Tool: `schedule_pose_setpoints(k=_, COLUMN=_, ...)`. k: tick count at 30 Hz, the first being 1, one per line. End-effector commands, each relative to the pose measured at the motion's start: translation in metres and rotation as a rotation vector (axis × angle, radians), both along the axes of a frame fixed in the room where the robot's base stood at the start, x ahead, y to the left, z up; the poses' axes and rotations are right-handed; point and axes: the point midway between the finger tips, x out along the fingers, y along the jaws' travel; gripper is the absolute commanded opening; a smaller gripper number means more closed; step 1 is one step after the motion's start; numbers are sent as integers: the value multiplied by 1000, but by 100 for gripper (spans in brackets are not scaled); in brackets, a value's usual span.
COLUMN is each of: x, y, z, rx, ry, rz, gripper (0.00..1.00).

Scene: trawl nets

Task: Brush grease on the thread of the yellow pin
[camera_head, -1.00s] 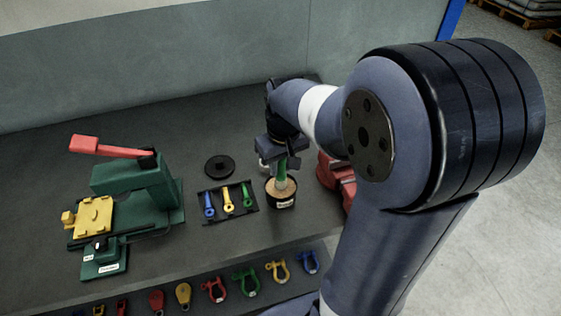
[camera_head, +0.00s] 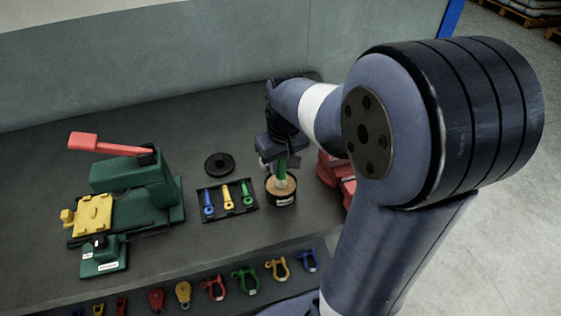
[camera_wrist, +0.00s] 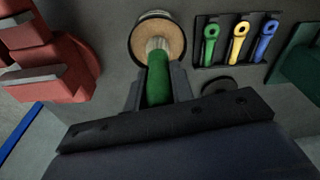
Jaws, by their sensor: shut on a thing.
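The yellow pin (camera_head: 228,198) lies in the middle of a black tray (camera_head: 206,217), between a blue pin (camera_head: 208,204) and a green pin (camera_head: 247,196). The three pins also show in the wrist view, the yellow one (camera_wrist: 238,42) again in the middle. My gripper (camera_head: 278,160) is shut on the green handle of a brush (camera_wrist: 158,78). The brush points down into a round pot of tan grease (camera_head: 282,202), its bristle end at the grease surface. How deep the bristles sit is hard to tell.
A green press with a red lever (camera_head: 130,180) and a yellow plate stands at left. A black disc (camera_head: 219,164) lies behind the tray. A red vise (camera_head: 338,175) is right of the pot. Several shackles (camera_head: 245,281) hang along the front edge.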

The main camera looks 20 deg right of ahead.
Motion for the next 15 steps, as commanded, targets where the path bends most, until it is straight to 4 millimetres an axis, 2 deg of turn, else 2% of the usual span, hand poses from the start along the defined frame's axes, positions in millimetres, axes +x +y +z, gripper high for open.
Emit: schedule_pose_setpoints(k=15, x=0, y=0, z=-7, rx=0, ry=0, rz=0, gripper=0)
